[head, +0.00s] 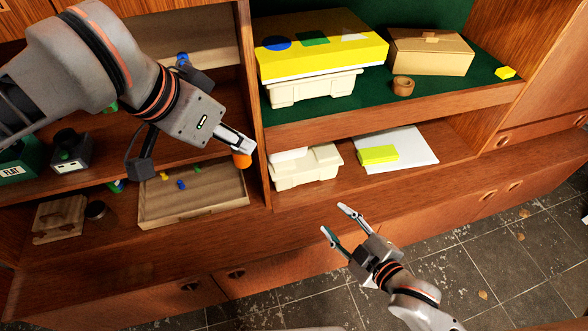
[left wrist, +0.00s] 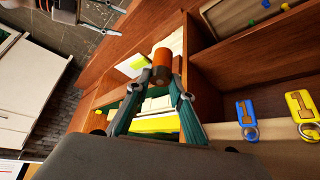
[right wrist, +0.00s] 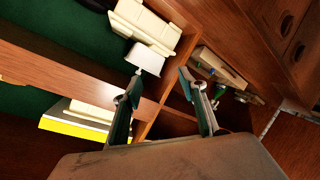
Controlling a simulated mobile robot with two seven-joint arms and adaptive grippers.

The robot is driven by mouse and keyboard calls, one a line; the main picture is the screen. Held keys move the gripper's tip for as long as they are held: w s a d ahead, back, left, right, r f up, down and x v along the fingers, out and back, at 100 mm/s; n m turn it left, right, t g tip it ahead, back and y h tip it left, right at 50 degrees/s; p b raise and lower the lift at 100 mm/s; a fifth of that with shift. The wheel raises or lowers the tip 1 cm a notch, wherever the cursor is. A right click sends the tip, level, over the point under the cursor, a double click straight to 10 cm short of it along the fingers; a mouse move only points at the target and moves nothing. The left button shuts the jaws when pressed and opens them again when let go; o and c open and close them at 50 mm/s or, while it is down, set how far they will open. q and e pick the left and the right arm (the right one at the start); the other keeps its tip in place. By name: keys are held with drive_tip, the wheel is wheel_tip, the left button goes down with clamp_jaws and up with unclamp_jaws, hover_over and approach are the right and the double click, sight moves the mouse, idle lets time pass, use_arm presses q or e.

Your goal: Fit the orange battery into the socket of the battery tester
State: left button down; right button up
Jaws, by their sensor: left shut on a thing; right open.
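The orange battery (head: 241,160) is held at the tips of my left gripper (head: 238,150), in front of the upright divider of the wall unit. In the left wrist view the battery (left wrist: 161,66) sits between both fingertips, its copper-coloured end showing. A dark grey box with a black knob and a white label (head: 70,152) stands on the left shelf, well left of the gripper. It may be the battery tester; I cannot make out its socket. My right gripper (head: 335,220) is open and empty in front of the lower shelf; its spread fingers also show in the right wrist view (right wrist: 161,85).
A wooden tray (head: 190,207) with small coloured pieces lies below my left gripper. A wooden block (head: 58,222) is left of it.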

drive_tip(key=w+a+r+n+y, duration=0.2)
drive_tip(key=w+a+r+n, duration=0.15)
drive_tip(key=r+n, duration=0.45)
drive_tip(key=n+g+y, duration=0.3)
drive_tip(key=n+y, duration=0.4)
drive_tip(key=n, duration=1.9)
approach(237, 151)
drive_tip(key=shift+n, duration=0.3)
drive_tip(key=x, duration=0.3)
drive_tip(key=f+x, duration=0.1)
drive_tip(key=x, duration=0.3)
drive_tip(key=w+f+x, duration=0.1)
drive_tip(key=x, duration=0.3)
drive_tip(key=shift+w+d, duration=0.15)
drive_tip(key=shift+d, duration=0.05)
drive_tip(key=shift+g, duration=0.3)
clamp_jaws()
use_arm(q)
drive_tip(key=c, duration=1.7)
unclamp_jaws()
use_arm(e)
drive_tip(key=shift+r, duration=0.1)
